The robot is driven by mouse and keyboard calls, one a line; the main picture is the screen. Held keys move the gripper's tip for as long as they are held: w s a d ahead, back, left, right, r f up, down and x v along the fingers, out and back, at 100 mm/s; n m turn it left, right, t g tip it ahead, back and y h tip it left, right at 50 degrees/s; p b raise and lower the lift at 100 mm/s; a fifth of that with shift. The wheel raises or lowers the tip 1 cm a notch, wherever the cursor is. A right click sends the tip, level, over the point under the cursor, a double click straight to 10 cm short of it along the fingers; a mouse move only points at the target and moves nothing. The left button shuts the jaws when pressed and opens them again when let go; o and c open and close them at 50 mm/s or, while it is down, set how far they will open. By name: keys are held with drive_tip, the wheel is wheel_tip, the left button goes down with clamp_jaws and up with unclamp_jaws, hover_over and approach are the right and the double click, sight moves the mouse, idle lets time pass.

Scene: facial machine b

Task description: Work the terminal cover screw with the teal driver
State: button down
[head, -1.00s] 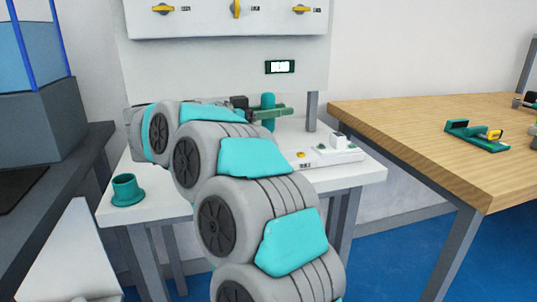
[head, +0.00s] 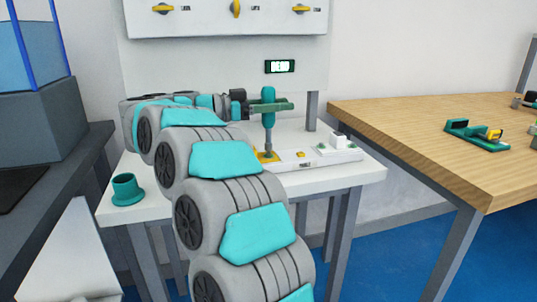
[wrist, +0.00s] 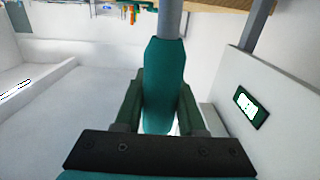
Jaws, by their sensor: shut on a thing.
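My gripper (head: 270,106) is shut on the teal driver (head: 268,121), around its handle. The driver stands about upright, with its grey shaft pointing down. Its tip is at or just above a yellow piece (head: 265,157) at the left end of the white board; I cannot tell whether it touches. The terminal cover screw cannot be made out at the tip. In the wrist view the driver's handle (wrist: 164,88) sits between both fingers, and its shaft runs out of the top of the picture.
The white board (head: 322,157) carries a yellow button and a white block. A teal cup-like holder (head: 127,190) stands empty-looking at the white table's left. A small display (head: 280,67) is lit on the back panel. A wooden table (head: 440,125) with green parts stands at right.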

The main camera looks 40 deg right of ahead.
drive_tip(key=shift+r, duration=1.85)
